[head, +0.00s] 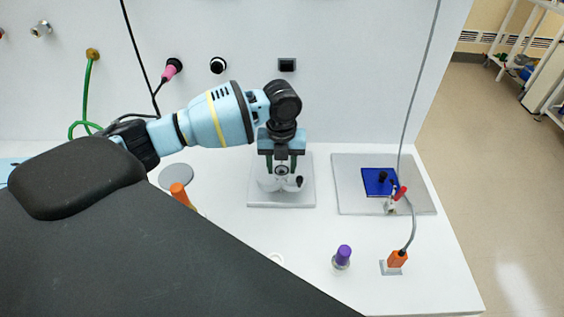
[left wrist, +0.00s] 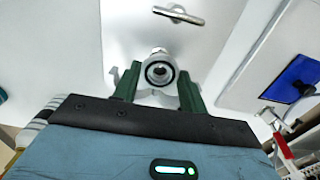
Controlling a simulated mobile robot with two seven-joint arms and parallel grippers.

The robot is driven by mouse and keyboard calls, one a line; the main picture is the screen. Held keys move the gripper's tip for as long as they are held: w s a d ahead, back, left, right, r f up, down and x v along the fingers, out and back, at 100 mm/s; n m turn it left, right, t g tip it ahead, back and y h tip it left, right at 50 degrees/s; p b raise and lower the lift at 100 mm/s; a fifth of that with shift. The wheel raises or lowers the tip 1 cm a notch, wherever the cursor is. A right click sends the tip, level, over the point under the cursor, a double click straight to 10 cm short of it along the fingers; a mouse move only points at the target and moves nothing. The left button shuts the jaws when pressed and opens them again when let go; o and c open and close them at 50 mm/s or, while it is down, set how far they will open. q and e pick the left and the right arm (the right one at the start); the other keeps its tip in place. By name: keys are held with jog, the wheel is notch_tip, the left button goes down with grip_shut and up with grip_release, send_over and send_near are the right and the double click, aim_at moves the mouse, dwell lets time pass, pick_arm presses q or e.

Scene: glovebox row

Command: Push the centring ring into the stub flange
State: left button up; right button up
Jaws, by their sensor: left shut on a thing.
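My left gripper (head: 281,172) points down over a pale fixture (head: 268,185) on a grey plate in the head view. Its two green fingers are shut on a small round grey ring with a dark inner band, seemingly the centring ring (left wrist: 160,72), between the fingertips in the left wrist view. A pale metal fitting, seemingly the stub flange (left wrist: 158,51), shows just behind the ring. I cannot tell whether the ring touches the flange or is seated in it. The fingers partly hide the fixture. My right gripper is not in view.
A grey board (head: 350,202) with a blue pad (head: 379,182) and a red-handled part (head: 400,193) lies at right. A purple-capped bottle (head: 342,257) and an orange block (head: 397,259) stand in front. Bare bench lies between the boards and bottle.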

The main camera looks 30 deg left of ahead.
aim_at(282, 172)
pick_arm(q)
jog(key=shift+f, duration=0.3)
jog(key=o, duration=1.2)
jog(key=shift+r, duration=3.9)
